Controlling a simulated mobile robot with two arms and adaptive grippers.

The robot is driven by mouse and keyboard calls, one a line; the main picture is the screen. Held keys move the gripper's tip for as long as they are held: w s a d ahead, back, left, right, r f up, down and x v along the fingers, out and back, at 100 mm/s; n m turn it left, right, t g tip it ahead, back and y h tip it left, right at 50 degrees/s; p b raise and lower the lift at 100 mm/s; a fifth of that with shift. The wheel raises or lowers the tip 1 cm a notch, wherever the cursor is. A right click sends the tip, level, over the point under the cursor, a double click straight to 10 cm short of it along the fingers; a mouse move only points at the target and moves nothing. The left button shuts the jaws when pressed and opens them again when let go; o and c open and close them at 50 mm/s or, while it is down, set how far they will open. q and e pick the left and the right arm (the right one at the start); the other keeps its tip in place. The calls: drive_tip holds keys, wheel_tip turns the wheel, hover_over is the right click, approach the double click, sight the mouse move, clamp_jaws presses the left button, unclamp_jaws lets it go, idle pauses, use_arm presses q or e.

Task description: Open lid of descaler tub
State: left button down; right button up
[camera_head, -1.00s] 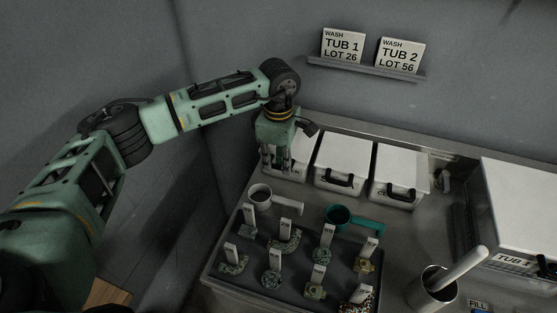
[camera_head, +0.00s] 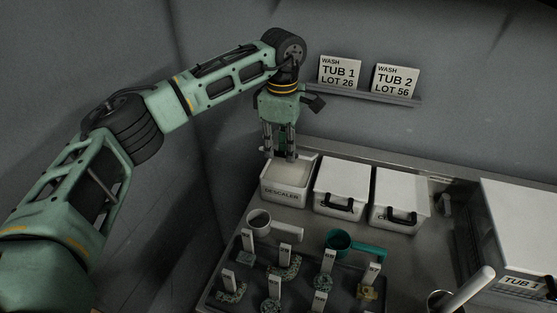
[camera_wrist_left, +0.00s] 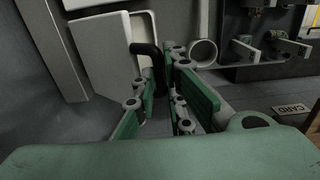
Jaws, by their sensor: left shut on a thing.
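The descaler tub (camera_head: 286,193) is a white box at the left end of a row of tubs, with a "DESCALER" label on its front. Its top looks open, with a pale inside and a raised rim. My left gripper (camera_head: 280,155) is above its back edge, fingers pointing down. In the left wrist view the left gripper (camera_wrist_left: 155,105) is shut on a black handle (camera_wrist_left: 147,58), beside a white panel (camera_wrist_left: 103,55) that looks like the lid. In the head view the lid is not clearly visible, and the fingers hide part of the back edge. My right gripper is not in view.
Two closed white tubs (camera_head: 341,185) (camera_head: 399,198) with black handles stand to the right. In front are a white scoop (camera_head: 262,221), a teal scoop (camera_head: 341,241) and a dark tray with several labelled parts. A wall shelf (camera_head: 365,91) holds two cards.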

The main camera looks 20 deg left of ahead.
use_arm(q)
drive_tip(key=shift+w+r, duration=0.2)
drive_tip(key=shift+w, duration=0.3)
drive_tip(key=c, duration=2.2)
unclamp_jaws()
drive_tip(key=o, duration=0.4)
drive_tip(key=shift+w+f, duration=0.4)
drive_tip(key=shift+w, duration=0.25)
drive_tip(key=shift+s+r, duration=0.15)
drive_tip(key=shift+s, duration=0.1)
wheel_tip(320, 180, up, 12)
drive_tip(key=shift+r, duration=0.1)
